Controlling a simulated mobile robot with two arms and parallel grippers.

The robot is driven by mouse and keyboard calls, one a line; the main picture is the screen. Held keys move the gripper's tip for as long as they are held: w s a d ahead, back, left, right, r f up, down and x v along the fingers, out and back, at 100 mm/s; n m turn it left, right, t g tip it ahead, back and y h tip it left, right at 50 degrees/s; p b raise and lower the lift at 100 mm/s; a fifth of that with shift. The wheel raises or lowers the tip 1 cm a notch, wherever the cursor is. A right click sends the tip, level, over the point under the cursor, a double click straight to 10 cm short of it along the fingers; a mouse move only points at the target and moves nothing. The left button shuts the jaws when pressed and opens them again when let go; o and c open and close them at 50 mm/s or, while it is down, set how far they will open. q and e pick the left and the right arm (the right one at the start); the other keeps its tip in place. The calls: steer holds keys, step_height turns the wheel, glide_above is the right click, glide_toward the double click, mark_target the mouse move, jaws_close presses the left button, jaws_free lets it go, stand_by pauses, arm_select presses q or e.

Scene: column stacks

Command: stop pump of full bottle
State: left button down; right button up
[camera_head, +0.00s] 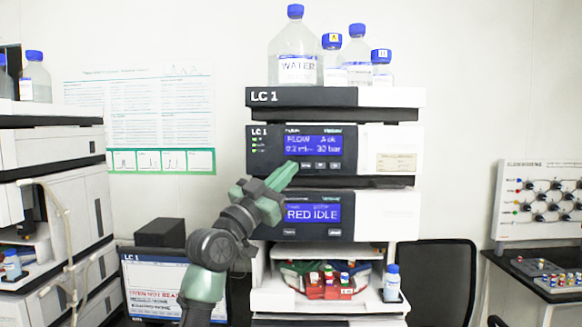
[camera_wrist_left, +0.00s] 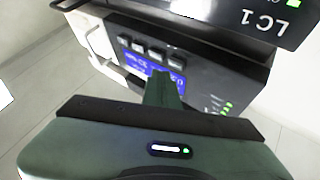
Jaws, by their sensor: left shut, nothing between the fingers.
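The LC 1 stack has a pump module with a blue display (camera_head: 314,146) reading a flow and about 30 bar, and small buttons (camera_head: 320,165) below it. Several blue-capped bottles stand on top, including a large WATER bottle (camera_head: 296,50), a middle one (camera_head: 357,58) and a small one (camera_head: 382,70); their fill levels are unclear. My left gripper (camera_head: 286,170) is shut and empty in front of the panel, its tip just left of the buttons. In the left wrist view its fingers (camera_wrist_left: 163,88) overlap the display (camera_wrist_left: 150,74), near the buttons (camera_wrist_left: 156,54); contact cannot be told. My right gripper is not in view.
Below is a module showing RED IDLE (camera_head: 313,213), then an open bay with red vial racks (camera_head: 330,287). A monitor (camera_head: 155,285) stands lower left. Another instrument stack (camera_head: 55,190) is at left, and a chair (camera_head: 446,275) at right.

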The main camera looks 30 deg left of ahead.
arm_select(q)
steer(key=shift+w, duration=0.1)
stand_by(0.7)
steer(key=shift+w+a, duration=0.25)
steer(key=shift+w, duration=0.05)
steer(key=shift+w+a+b, duration=0.2)
steer(key=shift+w+b, duration=0.1)
steer(key=shift+w, duration=0.05)
stand_by(0.7)
steer(key=shift+s, duration=0.1)
steer(key=shift+s+d, duration=0.45)
steer(key=shift+s, duration=0.2)
steer(key=s+d, duration=0.1)
steer(key=s, duration=0.1)
steer(key=s+d, duration=0.1)
steer(key=s, duration=0.1)
steer(key=shift+s+d, duration=0.1)
steer(key=shift+d, duration=0.2)
stand_by(0.3)
stand_by(0.7)
